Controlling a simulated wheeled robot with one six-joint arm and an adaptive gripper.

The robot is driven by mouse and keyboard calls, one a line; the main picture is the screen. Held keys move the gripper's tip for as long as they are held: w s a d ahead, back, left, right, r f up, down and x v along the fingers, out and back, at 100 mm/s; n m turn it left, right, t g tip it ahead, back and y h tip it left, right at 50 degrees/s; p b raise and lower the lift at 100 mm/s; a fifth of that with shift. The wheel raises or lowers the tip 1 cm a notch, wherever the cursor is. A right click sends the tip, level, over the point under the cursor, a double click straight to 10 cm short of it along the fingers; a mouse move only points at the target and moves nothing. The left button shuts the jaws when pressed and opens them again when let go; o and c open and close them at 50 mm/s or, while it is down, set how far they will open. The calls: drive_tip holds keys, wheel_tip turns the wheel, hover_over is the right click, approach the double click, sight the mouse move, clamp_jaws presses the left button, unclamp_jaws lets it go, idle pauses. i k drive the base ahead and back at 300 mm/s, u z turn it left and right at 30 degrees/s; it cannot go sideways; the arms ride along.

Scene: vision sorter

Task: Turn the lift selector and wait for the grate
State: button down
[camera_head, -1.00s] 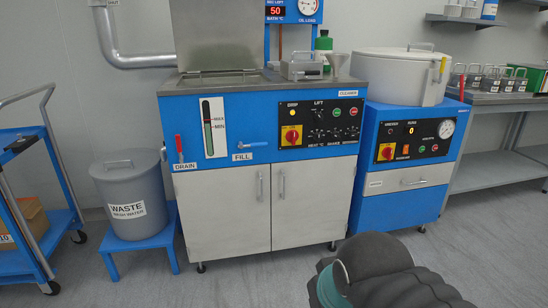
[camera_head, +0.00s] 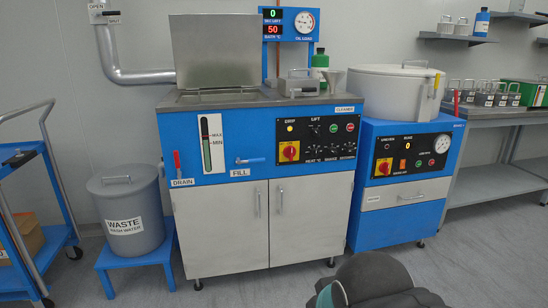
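The lift selector (camera_head: 316,130) is a small dark knob under the LIFT label on the black control panel (camera_head: 329,154) of the blue cleaner (camera_head: 222,181). Its exact pointing direction is too small to tell. A yellow lamp marked DRIP (camera_head: 290,128) is lit to its left. The tank lid (camera_head: 215,52) stands open at the back of the cleaner. The grate cannot be made out; the inside of the tank is hidden from this angle. A dark part of my arm shows at the bottom right, well below the panel. My gripper is not in view.
A display above the cleaner (camera_head: 272,21) reads 0 and 50. A red and yellow switch (camera_head: 289,151) sits below the selector. A second blue machine (camera_head: 408,179) stands to the right. A waste bin (camera_head: 130,222) and a trolley (camera_head: 32,205) are at left. Floor in front is clear.

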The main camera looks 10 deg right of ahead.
sight(315, 132)
drive_tip(key=z, duration=0.2)
drive_tip(key=i, duration=1.05)
drive_tip(key=z, duration=0.4)
